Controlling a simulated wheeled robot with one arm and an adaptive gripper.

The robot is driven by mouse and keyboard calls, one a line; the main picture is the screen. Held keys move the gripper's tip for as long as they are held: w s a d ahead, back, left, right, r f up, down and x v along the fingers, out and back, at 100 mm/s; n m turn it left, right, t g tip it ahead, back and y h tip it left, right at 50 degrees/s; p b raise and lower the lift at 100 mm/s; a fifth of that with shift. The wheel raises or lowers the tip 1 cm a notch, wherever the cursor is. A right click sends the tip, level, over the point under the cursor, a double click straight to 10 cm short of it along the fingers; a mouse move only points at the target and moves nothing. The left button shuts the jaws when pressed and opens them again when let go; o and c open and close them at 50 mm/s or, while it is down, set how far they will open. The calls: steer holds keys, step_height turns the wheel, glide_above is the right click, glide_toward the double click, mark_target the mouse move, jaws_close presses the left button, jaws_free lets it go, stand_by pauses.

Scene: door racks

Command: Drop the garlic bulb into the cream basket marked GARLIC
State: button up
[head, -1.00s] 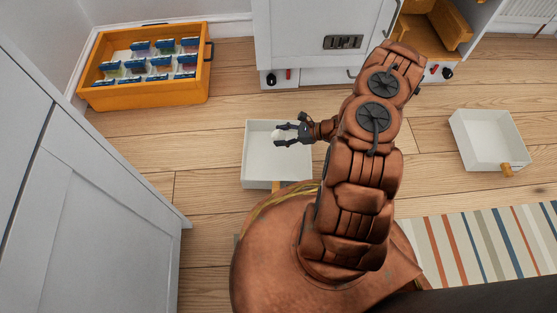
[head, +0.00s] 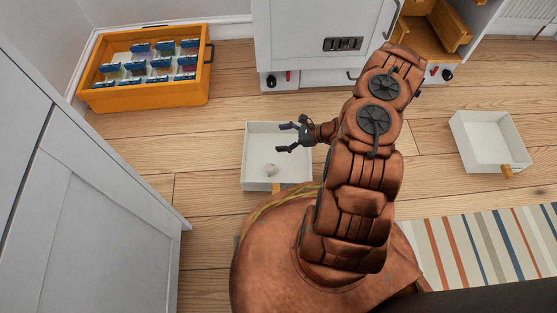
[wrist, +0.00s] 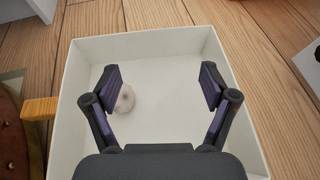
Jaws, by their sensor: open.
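The garlic bulb (head: 271,169) is small and whitish and lies inside a cream basket (head: 262,131), towards its front in the head view. My gripper (head: 289,137) is open and empty above the same basket. In the wrist view the garlic bulb (wrist: 125,99) shows beside the left finger, partly hidden by it. The basket (wrist: 150,47) surrounds both fingers there, and its orange tab (wrist: 40,108) sticks out at the left. No GARLIC marking is readable on the basket.
A second cream basket (head: 485,140) with an orange tab stands empty on the floor at the right. An orange crate (head: 150,97) with several colourful packets is at the back left. White cabinets stand at the left and back. A striped rug (head: 480,245) lies at the lower right.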

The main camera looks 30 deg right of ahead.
steer(key=v, duration=1.1)
steer(key=shift+s+d+r, duration=0.2)
steer(key=shift+s+d, duration=0.05)
steer(key=s+a+r+n+g+p, duration=0.1)
steer(key=a+r+n+g+p, duration=0.35)
steer(key=r, duration=1.05)
steer(key=a+r+n+g+h+p, duration=0.15)
steer(key=a+r+n+p, duration=0.5)
steer(key=r, duration=0.75)
steer(key=s+a+r+n+g+y+p, duration=0.1)
steer(key=a+r+n+g+p, duration=0.2)
steer(key=a+r+p, duration=0.85)
steer(key=s+d+r+n+h+p, duration=0.1)
steer(key=s+r+n+h+p, duration=0.2)
steer(key=s+r+p, duration=0.4)
steer(key=s+d+r+n+h+p, duration=0.1)
steer(key=s+r+n+h+p, duration=0.3)
steer(key=r, duration=1.5)
steer(key=s+r+n+h+p, duration=0.3)
steer(key=s+r+p, duration=0.7)
steer(key=r, duration=0.3)
steer(key=shift+d+r+n+g+h+p, duration=0.25)
steer(key=shift+d+n+g+h+p, duration=0.05)
steer(key=shift+d+n+h, duration=0.1)
